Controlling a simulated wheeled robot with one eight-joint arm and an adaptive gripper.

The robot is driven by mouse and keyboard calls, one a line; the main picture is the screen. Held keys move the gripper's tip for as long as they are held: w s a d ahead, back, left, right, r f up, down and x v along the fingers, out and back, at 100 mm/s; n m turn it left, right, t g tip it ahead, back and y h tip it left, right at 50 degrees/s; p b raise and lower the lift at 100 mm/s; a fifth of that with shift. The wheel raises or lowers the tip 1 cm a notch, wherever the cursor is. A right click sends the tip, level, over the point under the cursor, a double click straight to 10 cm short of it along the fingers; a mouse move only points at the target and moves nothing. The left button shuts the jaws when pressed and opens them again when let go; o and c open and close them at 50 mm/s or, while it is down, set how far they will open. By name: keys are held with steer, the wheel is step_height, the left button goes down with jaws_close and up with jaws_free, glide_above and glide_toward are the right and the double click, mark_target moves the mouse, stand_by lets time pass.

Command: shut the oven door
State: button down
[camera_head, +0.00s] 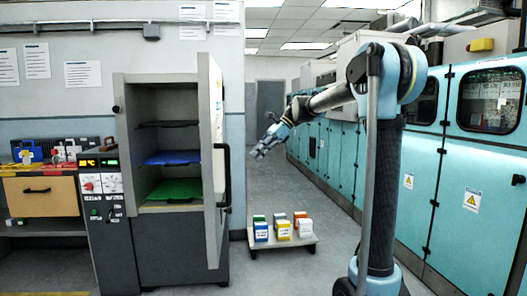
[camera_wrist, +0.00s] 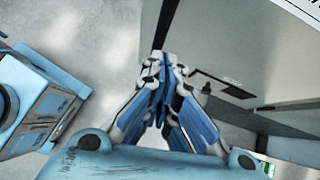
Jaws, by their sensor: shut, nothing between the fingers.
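The oven (camera_head: 175,245) is a tall grey cabinet at the left of the head view. Its door (camera_head: 213,120) is hinged on the right side and stands wide open, swung out toward the camera. A dark handle (camera_head: 224,178) is on the door's right-hand face. My gripper (camera_head: 257,155) hangs to the right of the door, with a visible gap between them in the head view. In the wrist view my gripper (camera_wrist: 162,60) is shut and empty, its fingertips together. A grey panel with a dark bar, probably the door (camera_wrist: 285,75), lies to its right.
Inside the oven are a dark shelf, a blue shelf (camera_head: 172,158) and a green one (camera_head: 175,190). A low stand (camera_head: 285,245) with several coloured boxes is on the floor right of the door. Teal cabinets (camera_head: 470,190) line the right. Floor shows between.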

steer(key=s+a+f, duration=0.2)
steer(key=a+f, duration=0.1)
steer(key=a, duration=0.4)
steer(key=shift+s+f, duration=0.15)
steer(key=shift+s, duration=0.2)
